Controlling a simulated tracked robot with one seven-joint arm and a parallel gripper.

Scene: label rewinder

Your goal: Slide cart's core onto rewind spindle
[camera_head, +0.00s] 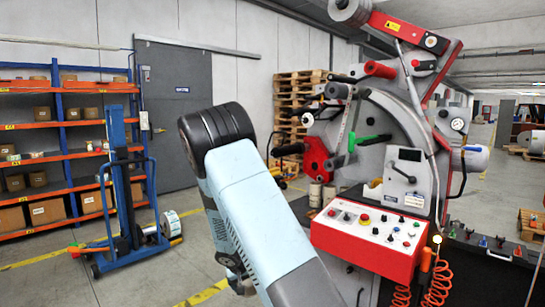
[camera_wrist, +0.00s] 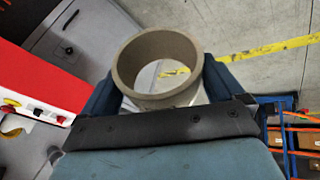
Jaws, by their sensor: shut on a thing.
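The core is a brown cardboard ring (camera_wrist: 158,101). In the wrist view I look into its open end, and the floor shows through it. My gripper (camera_wrist: 160,86) is shut on it, with one dark blue finger on each side. In the head view the gripper and the held core are hidden behind my own arm. The label rewinder (camera_head: 395,115) stands right of my arm and carries several rollers and shafts. I cannot tell which of them is the rewind spindle. The cart cannot be made out for certain.
Small brown cores (camera_head: 315,193) stand beside the rewinder. Its red control panel (camera_head: 367,236) juts forward, close right of my arm; orange coiled hoses (camera_head: 440,285) hang below. A blue lift stacker (camera_head: 122,185) and orange shelving (camera_head: 38,159) stand left.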

